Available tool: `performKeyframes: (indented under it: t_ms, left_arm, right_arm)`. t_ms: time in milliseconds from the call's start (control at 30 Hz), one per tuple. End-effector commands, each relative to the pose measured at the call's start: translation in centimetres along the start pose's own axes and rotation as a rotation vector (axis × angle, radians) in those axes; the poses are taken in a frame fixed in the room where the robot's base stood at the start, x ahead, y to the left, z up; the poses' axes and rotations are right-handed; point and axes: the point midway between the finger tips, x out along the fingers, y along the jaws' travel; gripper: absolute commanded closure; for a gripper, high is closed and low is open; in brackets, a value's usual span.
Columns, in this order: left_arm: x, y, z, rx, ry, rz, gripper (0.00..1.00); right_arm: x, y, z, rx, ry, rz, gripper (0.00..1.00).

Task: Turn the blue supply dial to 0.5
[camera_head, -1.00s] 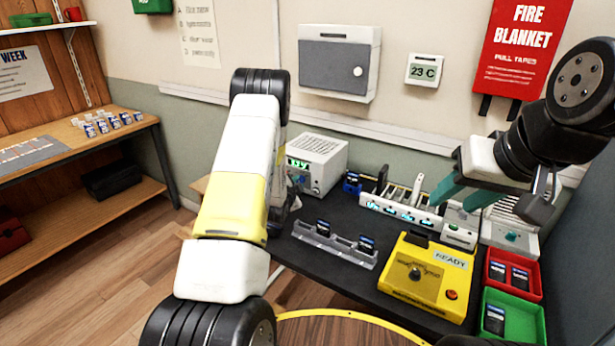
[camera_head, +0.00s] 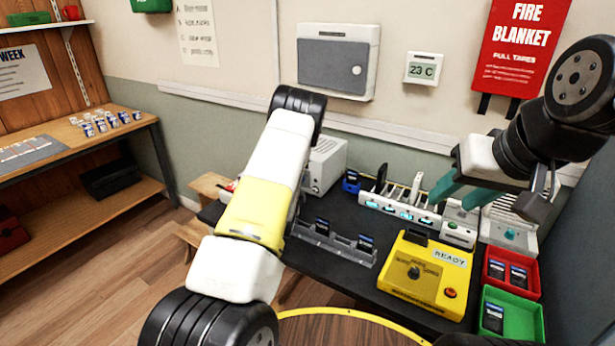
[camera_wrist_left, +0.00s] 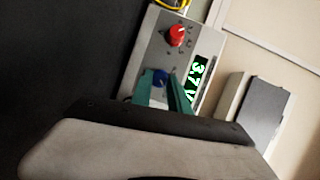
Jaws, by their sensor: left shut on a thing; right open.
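The power supply (camera_head: 327,163) is a light box at the back of the dark bench; my left arm covers its front in the head view. In the left wrist view its panel (camera_wrist_left: 151,52) shows a red knob (camera_wrist_left: 176,36), a green display (camera_wrist_left: 199,81) that seems to read 3.7 V, and the blue dial (camera_wrist_left: 160,76). My left gripper (camera_wrist_left: 161,84) is shut on the blue dial, its teal fingers on either side. The dial's pointer and scale cannot be read. My right gripper (camera_head: 455,190) is open and empty above the bench's right part.
A shelf (camera_head: 60,140) stands at the left wall.

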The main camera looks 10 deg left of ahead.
Motion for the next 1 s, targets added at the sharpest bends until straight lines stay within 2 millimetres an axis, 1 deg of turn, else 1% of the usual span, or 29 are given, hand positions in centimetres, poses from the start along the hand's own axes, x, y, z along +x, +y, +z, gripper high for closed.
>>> performKeyframes:
  t_ms: [267,300,367,400,667,767,867,967,1000]
  left_arm:
    - [0.0,0.1,-0.1,0.001,0.001,0.003,1.0]
    - [0.0,0.1,-0.1,0.0,0.001,0.003,0.71]
    - [0.0,0.1,-0.1,0.0,0.001,0.003,0.59]
    - [0.0,0.1,-0.1,0.0,0.001,0.003,0.57]
    - [0.0,0.0,0.0,-0.001,0.001,0.001,0.57]
    - [0.0,-0.4,-0.1,-0.001,0.001,0.0,0.57]
    - [-0.2,-1.6,-0.3,-0.001,0.002,-0.001,0.57]
    - [-0.4,-3.6,-0.5,-0.001,0.003,-0.003,0.57]
    - [-1.1,-3.6,-0.7,-0.001,0.002,0.001,0.57]
  right_arm:
    - [0.0,0.0,0.0,0.0,0.0,0.0,0.57]
    - [0.0,0.0,0.0,0.0,0.0,0.0,0.57]
    - [0.0,0.0,0.0,0.0,0.0,0.0,0.57]
    - [0.0,0.0,0.0,0.0,0.0,0.0,0.57]
    - [0.0,0.0,0.0,0.0,0.0,0.0,0.57]
    - [0.0,0.0,0.0,0.0,0.0,0.0,0.57]
    - [0.0,0.0,0.0,0.0,0.0,0.0,0.57]
    - [0.0,0.0,0.0,0.0,0.0,0.0,0.57]
    - [0.0,0.0,0.0,0.0,0.0,0.0,0.57]
